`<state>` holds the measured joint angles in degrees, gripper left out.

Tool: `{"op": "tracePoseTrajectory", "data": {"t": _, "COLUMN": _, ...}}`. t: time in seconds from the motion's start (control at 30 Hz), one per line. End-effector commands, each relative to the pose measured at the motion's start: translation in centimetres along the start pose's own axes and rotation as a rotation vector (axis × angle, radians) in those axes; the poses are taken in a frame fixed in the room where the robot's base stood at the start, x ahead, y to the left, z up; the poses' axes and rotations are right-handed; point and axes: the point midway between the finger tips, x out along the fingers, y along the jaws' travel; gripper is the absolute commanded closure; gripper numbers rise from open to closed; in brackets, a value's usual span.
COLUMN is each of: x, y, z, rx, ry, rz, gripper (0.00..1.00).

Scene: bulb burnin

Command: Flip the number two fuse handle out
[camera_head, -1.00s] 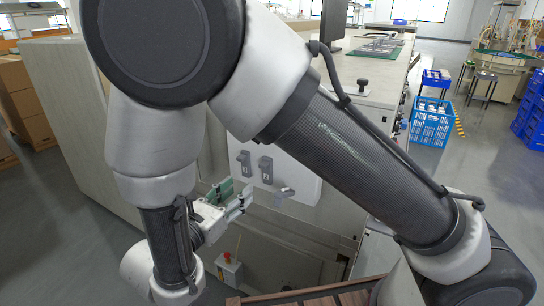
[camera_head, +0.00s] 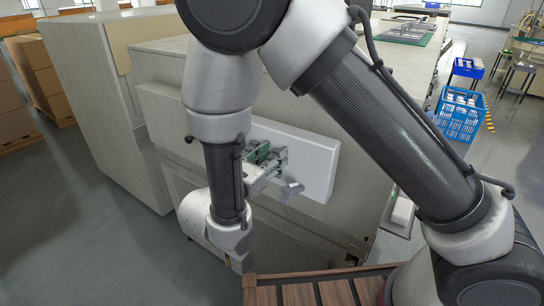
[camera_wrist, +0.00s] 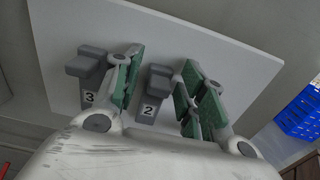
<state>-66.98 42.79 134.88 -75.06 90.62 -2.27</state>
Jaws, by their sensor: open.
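The number two fuse handle (camera_wrist: 157,88) is a grey lever above a "2" label on a white panel (camera_wrist: 215,48). In the wrist view it sits between the open green-padded fingers of my gripper (camera_wrist: 163,90); I see no clear contact. The number three handle (camera_wrist: 90,68) stands just left of the left finger. In the head view my gripper (camera_head: 268,157) is in front of the white panel (camera_head: 318,165) and hides part of it. Another grey handle (camera_head: 292,190) sticks out below and right of the gripper; its number is not readable.
The panel is on the side of a large grey bench (camera_head: 160,65). A wooden slatted surface (camera_head: 320,290) is at the bottom. Blue crates (camera_head: 460,115) stand at the far right. Grey floor (camera_head: 90,240) is open on the left.

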Motion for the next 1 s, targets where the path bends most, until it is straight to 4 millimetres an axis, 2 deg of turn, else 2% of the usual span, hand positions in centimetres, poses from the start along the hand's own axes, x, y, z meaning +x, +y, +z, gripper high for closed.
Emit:
{"op": "tracePoseTrajectory", "data": {"t": 0.23, "x": 0.15, "y": 0.01, "z": 0.0, "rx": 0.0, "ry": 0.0, "rz": 0.0, "gripper": 0.59}}
{"op": "tracePoseTrajectory", "data": {"t": 0.27, "x": 0.15, "y": 0.01, "z": 0.0, "rx": 0.0, "ry": 0.0, "rz": 0.0, "gripper": 0.63}}
{"op": "tracePoseTrajectory", "data": {"t": 0.47, "x": 0.14, "y": 0.0, "z": 0.0, "rx": 0.0, "ry": 0.0, "rz": 0.0, "gripper": 0.99}}
{"op": "tracePoseTrajectory", "data": {"t": 1.0, "x": -0.62, "y": 0.0, "z": -0.38, "rx": -0.001, "ry": 0.002, "rz": 0.002, "gripper": 1.0}}
